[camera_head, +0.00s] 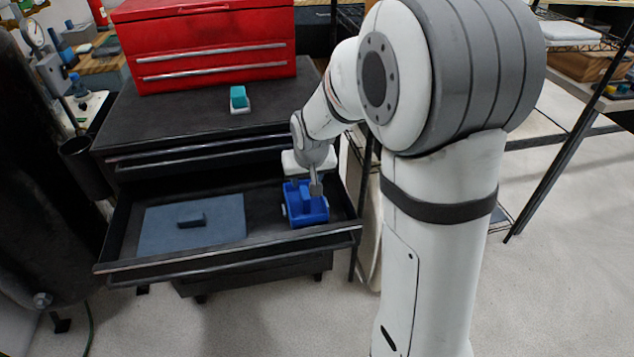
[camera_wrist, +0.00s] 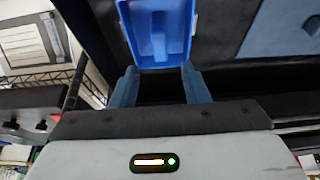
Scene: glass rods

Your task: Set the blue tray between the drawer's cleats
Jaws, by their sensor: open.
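The blue tray (camera_head: 308,214) is in the right part of the open drawer (camera_head: 262,238), with a raised blue grip along its middle. A small pale piece (camera_head: 284,210), perhaps a cleat, shows at its left side. In the wrist view the tray (camera_wrist: 176,48) is upper centre, and small pale pieces show close to both its sides. Whether it sits fully down between the cleats I cannot tell. My gripper (camera_head: 316,187) is over the tray in the head view. In the wrist view its fingers (camera_wrist: 160,87) are apart, with nothing between the tips.
A blue-grey mat (camera_head: 220,220) with a dark block (camera_head: 191,219) lies in the drawer's left part. A red toolbox (camera_head: 210,45) and a teal block on a white base (camera_head: 239,98) stand on the cabinet top (camera_head: 180,125). The cabinet edge overhangs behind the drawer.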

